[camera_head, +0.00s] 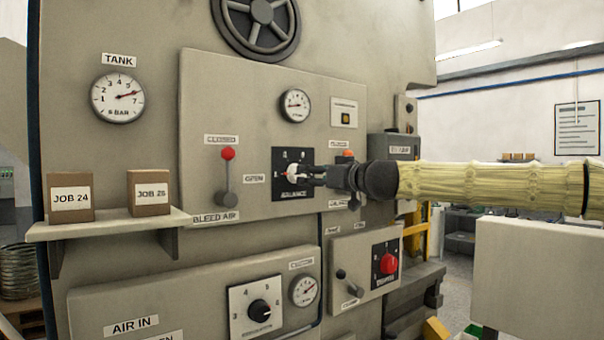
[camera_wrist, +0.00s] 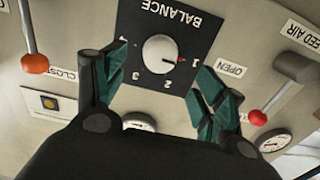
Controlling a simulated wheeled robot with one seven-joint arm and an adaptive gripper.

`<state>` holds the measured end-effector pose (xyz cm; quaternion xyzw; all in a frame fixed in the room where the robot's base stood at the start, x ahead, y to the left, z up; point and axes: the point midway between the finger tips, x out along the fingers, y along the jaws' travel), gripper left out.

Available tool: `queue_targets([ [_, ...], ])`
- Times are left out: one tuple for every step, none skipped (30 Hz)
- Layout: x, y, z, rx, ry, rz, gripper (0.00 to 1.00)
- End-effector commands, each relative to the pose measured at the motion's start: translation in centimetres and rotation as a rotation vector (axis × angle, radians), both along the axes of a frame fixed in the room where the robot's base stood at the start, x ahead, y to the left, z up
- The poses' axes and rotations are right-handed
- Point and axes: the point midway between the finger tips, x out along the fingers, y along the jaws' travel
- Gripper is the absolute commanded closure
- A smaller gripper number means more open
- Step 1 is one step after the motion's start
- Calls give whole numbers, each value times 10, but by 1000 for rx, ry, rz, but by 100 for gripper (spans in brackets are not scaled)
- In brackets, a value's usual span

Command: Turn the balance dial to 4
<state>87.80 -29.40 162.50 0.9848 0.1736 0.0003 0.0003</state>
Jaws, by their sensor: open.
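The balance dial is a round white knob (camera_wrist: 160,53) with a red pointer, set on a black plate (camera_wrist: 192,22) lettered BALANCE. The wrist view shows it upside down. Its red pointer lies toward the 1 mark; marks 2 and 3 are also readable, and the 4 cannot be made out there. My gripper (camera_wrist: 163,62) is open, with a teal finger on either side of the knob in that view and a gap to each. In the head view my gripper (camera_head: 306,174) is in front of the black plate (camera_head: 280,207) and partly hides the dial.
A red-knobbed BLEED AIR lever (camera_head: 228,175) stands left of the dial, and an orange-knobbed lever (camera_wrist: 35,62) on its other side. A gauge (camera_head: 295,105) sits above. Below are a black REGULATOR knob (camera_head: 259,309) and a red knob (camera_head: 389,263). Boxes stand on a shelf (camera_head: 110,226).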

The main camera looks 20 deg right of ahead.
Motion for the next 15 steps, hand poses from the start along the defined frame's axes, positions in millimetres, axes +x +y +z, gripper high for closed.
queue_targets([
  [5, 1, 0, 2, 2, -1, 29],
  [7, 2, 0, 2, 2, -1, 29],
  [10, 3, 0, 1, 3, -1, 29],
  [12, 4, -1, 2, 3, -1, 29],
  [14, 4, 0, 2, 3, -1, 29],
  [17, 6, 0, 2, 2, -1, 29],
  [20, 7, 0, 1, 3, -1, 29],
  [22, 7, 0, 1, 3, -1, 29],
  [25, 8, 0, 1, 1, -1, 29],
  [27, 9, 0, 2, 2, -1, 29],
  [29, 10, 0, 1, 3, -1, 29],
  [32, 11, 0, 1, 3, -1, 29],
  [35, 12, 0, 2, 3, -1, 29],
  [37, 12, 0, 2, 3, -1, 29],
  [40, 14, 0, 2, 2, -1, 29],
])
